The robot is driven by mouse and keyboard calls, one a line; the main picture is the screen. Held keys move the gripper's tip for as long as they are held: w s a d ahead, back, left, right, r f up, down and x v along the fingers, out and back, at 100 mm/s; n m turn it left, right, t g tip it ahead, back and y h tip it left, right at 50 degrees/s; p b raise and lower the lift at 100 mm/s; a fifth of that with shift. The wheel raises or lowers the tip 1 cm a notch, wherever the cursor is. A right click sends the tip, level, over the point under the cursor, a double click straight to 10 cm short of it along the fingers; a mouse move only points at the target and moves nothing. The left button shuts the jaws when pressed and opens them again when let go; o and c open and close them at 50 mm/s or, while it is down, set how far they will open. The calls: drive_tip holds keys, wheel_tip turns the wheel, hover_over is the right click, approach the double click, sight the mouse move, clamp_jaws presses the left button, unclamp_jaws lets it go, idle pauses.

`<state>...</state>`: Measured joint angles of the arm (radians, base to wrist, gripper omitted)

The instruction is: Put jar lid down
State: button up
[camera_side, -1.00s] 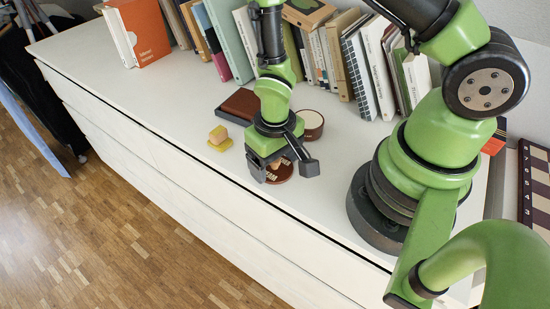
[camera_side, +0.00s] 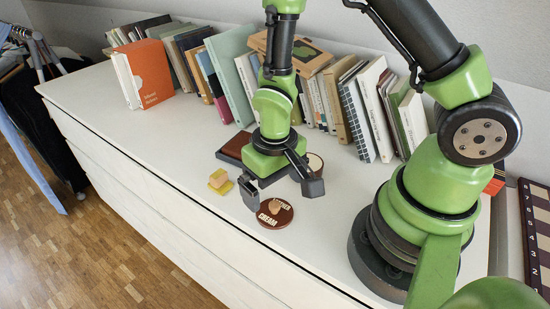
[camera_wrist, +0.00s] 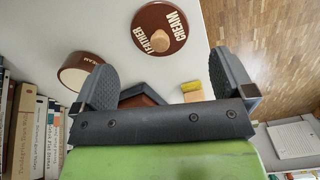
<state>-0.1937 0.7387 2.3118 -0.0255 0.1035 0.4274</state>
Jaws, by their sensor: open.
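The jar lid (camera_side: 275,214) is a dark brown disc with a pale wooden knob and cream lettering. It lies flat on the white dresser top, near the front edge, and shows in the wrist view (camera_wrist: 155,18).
A brown box or book (camera_side: 235,147) lies behind my gripper. A small wooden block on a yellow piece (camera_side: 220,181) sits to the left. A row of books (camera_side: 235,65) lines the back wall. The dresser top is clear at left.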

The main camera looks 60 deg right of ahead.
wheel_tip(320, 180, up, 7)
wheel_tip(320, 180, up, 11)
drive_tip(key=t+y, duration=0.1)
drive_tip(key=t, duration=0.2)
hover_over(275, 204)
drive_tip(key=s+d, duration=0.1)
drive_tip(key=s, duration=0.1)
drive_tip(key=s+r+m+t+y, duration=0.1)
drive_tip(key=s+r+t, duration=0.3)
drive_tip(key=s+r, duration=0.2)
drive_tip(key=shift+s+d+r, duration=0.35)
drive_tip(key=shift+r, duration=0.25)
